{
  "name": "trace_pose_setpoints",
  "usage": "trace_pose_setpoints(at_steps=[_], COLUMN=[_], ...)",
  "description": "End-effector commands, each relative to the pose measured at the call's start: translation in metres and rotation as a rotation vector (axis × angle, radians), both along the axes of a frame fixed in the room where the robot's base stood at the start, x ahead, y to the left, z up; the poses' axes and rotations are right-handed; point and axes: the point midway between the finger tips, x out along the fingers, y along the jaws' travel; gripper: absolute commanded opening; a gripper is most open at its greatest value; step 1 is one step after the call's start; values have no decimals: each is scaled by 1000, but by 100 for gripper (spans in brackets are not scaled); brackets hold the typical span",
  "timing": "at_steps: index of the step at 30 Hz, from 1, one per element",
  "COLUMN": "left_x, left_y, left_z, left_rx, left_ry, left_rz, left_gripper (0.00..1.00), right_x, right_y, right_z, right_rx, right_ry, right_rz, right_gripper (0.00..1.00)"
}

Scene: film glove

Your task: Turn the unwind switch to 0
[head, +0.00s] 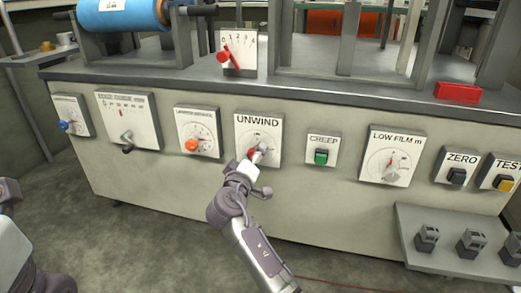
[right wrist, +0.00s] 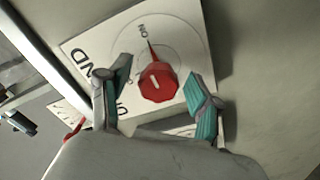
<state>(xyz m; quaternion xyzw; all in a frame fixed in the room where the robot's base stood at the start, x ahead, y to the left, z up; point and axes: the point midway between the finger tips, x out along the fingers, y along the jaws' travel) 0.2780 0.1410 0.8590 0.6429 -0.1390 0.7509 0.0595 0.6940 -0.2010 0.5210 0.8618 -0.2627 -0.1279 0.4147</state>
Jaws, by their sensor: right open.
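The unwind switch is a red knob (right wrist: 158,84) on a white plate labelled UNWIND (head: 258,122) on the machine's front. In the right wrist view, its thin red pointer is at the ON mark. The 0 mark is not clearly readable there, with a finger close to that part of the dial. My right gripper (head: 258,153) is at the plate, covering much of the knob in the head view. In the right wrist view the gripper (right wrist: 158,70) is open, one teal-padded finger on each side of the knob, with visible gaps.
A dial plate with an orange knob (head: 191,146) is left of the unwind plate; the green CREEP button (head: 321,157) and LOW FILM dial (head: 391,166) are right. A shelf (head: 420,254) juts out at lower right. Open floor lies in front.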

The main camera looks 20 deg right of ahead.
Motion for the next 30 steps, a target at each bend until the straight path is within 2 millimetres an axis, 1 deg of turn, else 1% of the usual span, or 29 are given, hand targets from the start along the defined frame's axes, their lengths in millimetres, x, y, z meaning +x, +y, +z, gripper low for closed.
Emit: trace_pose_setpoints(at_steps=[10, 21, 30], left_x=[-5, -5, -1], left_y=[1, 2, 2], left_z=[2, 2, 7], left_rx=[-4, -6, -8], left_ry=[-16, -17, -9], left_rz=[-1, -2, -2], left_gripper=[64, 64, 64], right_x=[0, 0, 0], right_y=[1, 1, 1], right_z=[0, 0, 2], right_rx=[0, 0, -32], right_ry=[0, 0, 24], right_rz=[0, 0, 0], right_gripper=[64, 3, 3])
